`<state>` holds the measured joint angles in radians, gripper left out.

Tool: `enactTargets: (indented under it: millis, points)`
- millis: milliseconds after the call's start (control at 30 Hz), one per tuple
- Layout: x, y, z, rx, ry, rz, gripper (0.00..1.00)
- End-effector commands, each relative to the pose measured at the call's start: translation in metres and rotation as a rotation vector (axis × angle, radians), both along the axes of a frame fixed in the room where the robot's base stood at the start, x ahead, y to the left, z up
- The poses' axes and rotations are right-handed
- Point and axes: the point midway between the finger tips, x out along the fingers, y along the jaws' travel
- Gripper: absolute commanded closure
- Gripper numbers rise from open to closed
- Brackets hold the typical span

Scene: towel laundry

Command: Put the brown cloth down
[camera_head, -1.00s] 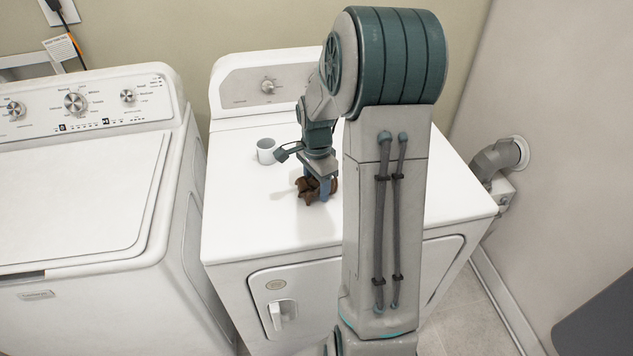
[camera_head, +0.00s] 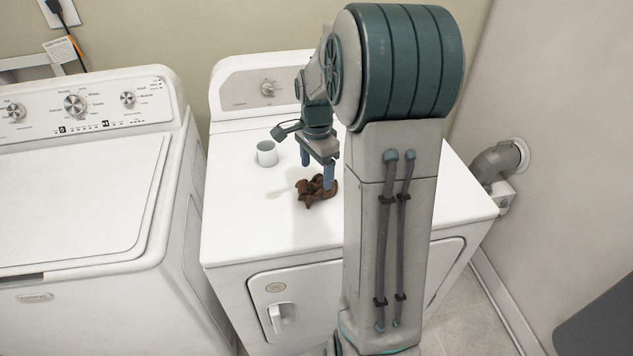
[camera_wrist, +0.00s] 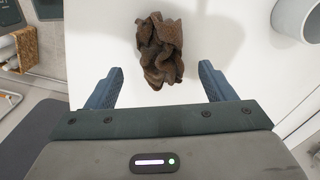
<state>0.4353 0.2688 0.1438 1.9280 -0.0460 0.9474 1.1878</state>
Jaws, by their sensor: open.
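The brown cloth (camera_head: 316,190) lies crumpled on the white top of the dryer (camera_head: 240,215), near its middle. My gripper (camera_head: 317,172) is open and empty just above and behind the cloth, with its two blue fingers spread apart. In the wrist view the cloth (camera_wrist: 160,50) lies beyond the fingertips, centred between the two fingers (camera_wrist: 158,80), and neither finger appears to touch it.
A white mug (camera_head: 266,153) stands on the dryer to the left of my gripper; it also shows in the wrist view (camera_wrist: 298,16). A white washer (camera_head: 75,200) is at the left. A vent pipe (camera_head: 497,158) is at the right wall. The dryer's front-left top is clear.

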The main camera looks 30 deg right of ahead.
Motion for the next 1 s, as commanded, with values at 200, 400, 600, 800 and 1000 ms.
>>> enactTargets:
  millis: [200, 400, 600, 800, 1000]
  points:
    - [0.001, 0.0, 0.042, -0.002, -0.002, 0.0, 0.24]
    - [-0.001, 0.001, 0.061, -0.002, -0.002, 0.009, 0.24]
    - [-0.027, 0.032, 0.076, -0.026, -0.037, 0.228, 0.24]
    - [-0.085, 0.082, 0.087, -0.078, -0.102, 0.666, 0.24]
    - [-0.145, 0.116, 0.081, -0.135, -0.164, 1.091, 0.24]
